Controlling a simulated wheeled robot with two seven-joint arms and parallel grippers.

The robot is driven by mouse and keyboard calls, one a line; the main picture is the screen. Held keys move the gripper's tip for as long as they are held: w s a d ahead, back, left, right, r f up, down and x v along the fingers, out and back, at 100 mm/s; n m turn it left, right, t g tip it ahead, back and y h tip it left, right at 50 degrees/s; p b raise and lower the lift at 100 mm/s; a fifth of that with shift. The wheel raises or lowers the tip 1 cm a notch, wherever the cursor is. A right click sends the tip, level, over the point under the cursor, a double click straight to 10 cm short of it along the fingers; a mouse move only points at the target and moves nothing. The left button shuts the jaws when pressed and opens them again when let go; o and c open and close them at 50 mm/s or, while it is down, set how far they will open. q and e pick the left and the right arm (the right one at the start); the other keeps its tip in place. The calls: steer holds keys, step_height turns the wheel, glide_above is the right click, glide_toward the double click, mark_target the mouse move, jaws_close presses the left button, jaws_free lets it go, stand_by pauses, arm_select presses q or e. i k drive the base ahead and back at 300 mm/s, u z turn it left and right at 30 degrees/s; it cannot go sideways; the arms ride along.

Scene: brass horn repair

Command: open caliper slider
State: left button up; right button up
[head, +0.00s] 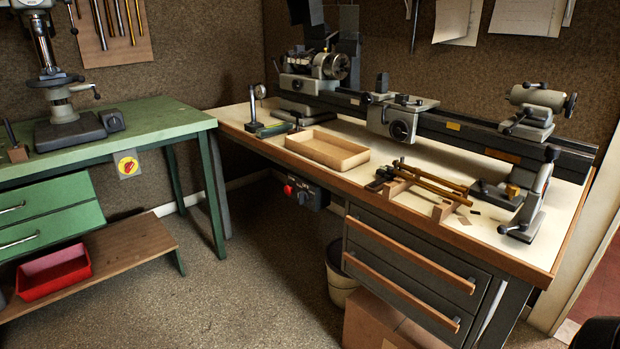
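I cannot make out a caliper or its slider for certain in the head view. A small green and yellow item (270,130) lies at the left end of the wooden-edged bench, too small to identify. Brass tubes (432,180) rest across wooden supports (443,211) at the bench's front. Small dark pieces lie at their left end, and I cannot tell what they are. Neither of my grippers is in view.
A lathe (400,120) runs along the back of the bench. An empty-looking wooden tray (327,150) and a gauge stand (254,106) are on the bench. A green table (150,117) with a drill press (68,125) stands left. A bin (340,276) and cardboard box (385,325) sit below. Open floor lies between.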

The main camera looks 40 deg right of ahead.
mark_target(386, 172)
steer(key=u, duration=0.65)
steer(key=i, duration=0.5)
steer(key=z, duration=0.95)
steer(key=i, duration=1.05)
steer(key=z, duration=1.15)
